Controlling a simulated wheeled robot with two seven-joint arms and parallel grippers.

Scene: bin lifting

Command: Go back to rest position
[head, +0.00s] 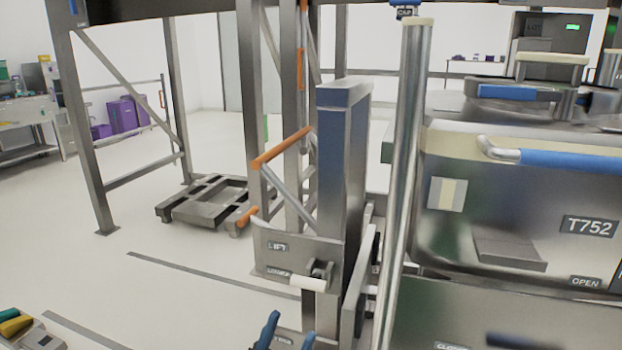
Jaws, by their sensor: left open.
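My left gripper (288,335) shows at the bottom edge, left of the middle. Its two blue fingertips point up and stand apart with nothing seen between them. The rest of this gripper and its arm is cut off by the frame. It appears in front of the lower part of the lift post (342,170); I cannot tell whether it touches anything. My right gripper is not in view.
A lift panel with a white lever (308,282) stands above the gripper. A metal pole (408,170) and the large steel bin T752 (520,190) fill the right. A low pallet frame (205,200) lies behind. Floor (150,290) at left is mostly clear.

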